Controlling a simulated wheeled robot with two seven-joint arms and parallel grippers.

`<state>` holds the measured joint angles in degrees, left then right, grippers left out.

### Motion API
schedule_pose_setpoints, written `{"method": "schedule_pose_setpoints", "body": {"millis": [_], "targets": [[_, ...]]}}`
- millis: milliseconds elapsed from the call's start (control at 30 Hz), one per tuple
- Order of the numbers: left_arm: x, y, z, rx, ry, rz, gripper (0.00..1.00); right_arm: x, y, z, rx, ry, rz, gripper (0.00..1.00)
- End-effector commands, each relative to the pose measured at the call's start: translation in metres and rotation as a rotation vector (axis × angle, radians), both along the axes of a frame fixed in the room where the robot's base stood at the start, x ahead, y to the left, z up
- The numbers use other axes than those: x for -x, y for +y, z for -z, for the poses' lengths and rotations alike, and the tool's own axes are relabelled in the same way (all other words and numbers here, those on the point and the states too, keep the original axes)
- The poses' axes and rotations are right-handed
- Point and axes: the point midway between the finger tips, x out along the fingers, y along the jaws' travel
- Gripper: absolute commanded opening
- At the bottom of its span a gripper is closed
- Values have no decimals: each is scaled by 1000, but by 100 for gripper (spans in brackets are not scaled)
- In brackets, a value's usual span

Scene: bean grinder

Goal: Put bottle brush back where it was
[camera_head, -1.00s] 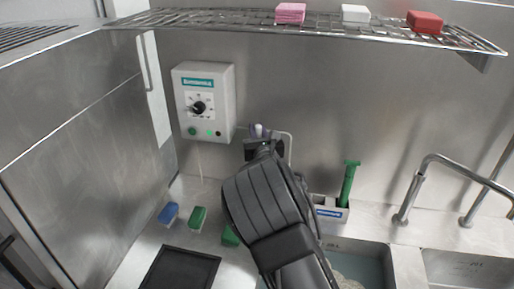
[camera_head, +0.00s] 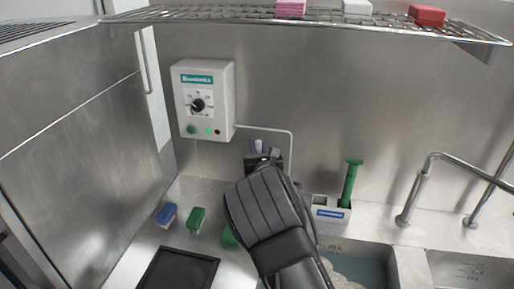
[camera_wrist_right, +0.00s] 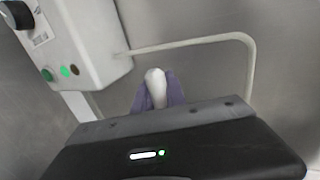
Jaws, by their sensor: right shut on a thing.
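My right gripper (camera_head: 264,162) is in the middle of the head view, in front of the back wall and just left of the small white holder (camera_head: 330,212). It is shut on the bottle brush (camera_head: 258,146), whose white and purple end sticks up above the jaws. That end also shows in the right wrist view (camera_wrist_right: 155,90), above the dark gripper body (camera_wrist_right: 165,150). The rest of the brush is hidden behind my gripper and arm. A green-handled tool (camera_head: 350,183) stands tilted in the white holder.
A white control box (camera_head: 206,98) hangs on the wall at left, with a thin conduit (camera_head: 291,150) running right. Blue (camera_head: 166,214) and green (camera_head: 196,220) brushes and a black tray (camera_head: 178,270) lie on the counter. The sink (camera_head: 360,262) and faucet (camera_head: 412,190) are at right.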

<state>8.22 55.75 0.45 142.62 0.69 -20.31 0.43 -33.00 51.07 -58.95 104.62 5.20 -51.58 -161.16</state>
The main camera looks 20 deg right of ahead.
Motion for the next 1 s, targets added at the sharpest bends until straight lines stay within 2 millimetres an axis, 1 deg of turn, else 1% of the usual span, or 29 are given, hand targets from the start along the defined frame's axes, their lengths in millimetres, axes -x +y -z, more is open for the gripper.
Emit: {"method": "schedule_pose_setpoints", "body": {"millis": [100, 233, 267, 500, 733, 867, 1000], "targets": [[0, 0, 0, 0, 0, 0, 100, 0, 0, -1, 0, -1, 0, 0], [0, 0, 5, 1, -1, 1, 100, 0, 0, 4, 0, -1, 0, 0], [0, 0, 3, 1, -1, 1, 100, 0, 0, 3, 0, 0, 0, 19], [0, 0, 2, 1, -1, 1, 100, 0, 0, 2, 0, 0, 0, 38], [0, 0, 2, 1, -1, 1, 100, 0, 0, 2, 0, 0, 0, 38], [0, 0, -3, 0, 0, 0, 100, 0, 0, -3, -1, 0, 0, 38], [0, 0, -4, -1, 1, -1, 100, 13, 4, -1, -1, 3, -1, 38]]}}
